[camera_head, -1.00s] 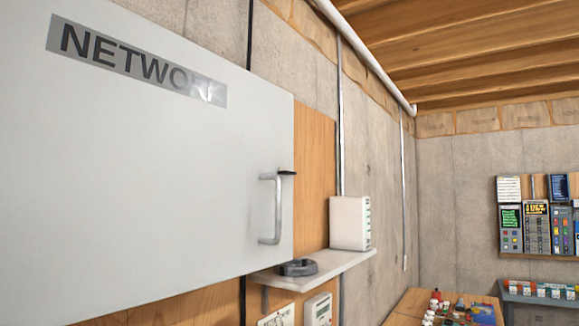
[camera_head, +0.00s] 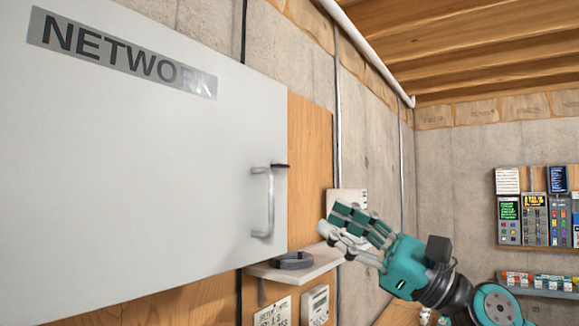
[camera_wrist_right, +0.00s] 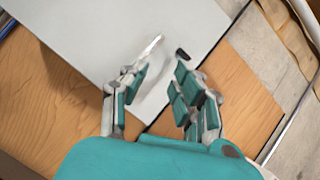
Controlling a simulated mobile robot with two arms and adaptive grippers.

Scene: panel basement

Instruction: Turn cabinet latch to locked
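The grey cabinet door (camera_head: 130,170) carries a NETWORK label (camera_head: 122,53) and is closed against the wooden panel. A small dark latch (camera_head: 280,166) sticks out at the door's right edge, by the top of the metal handle (camera_head: 266,203). My right gripper (camera_head: 330,219) is open and empty, right of the handle and apart from it. In the right wrist view, the dark latch (camera_wrist_right: 182,54) and the handle (camera_wrist_right: 150,47) lie beyond the fingertips. The latch's exact angle is hard to tell. My left gripper is not in view.
A small shelf (camera_head: 322,257) with a dark coil (camera_head: 293,260) sits below and right of the door. A white box (camera_head: 345,196) stands behind my right gripper, partly hidden. Wall devices (camera_head: 533,220) hang at the far right.

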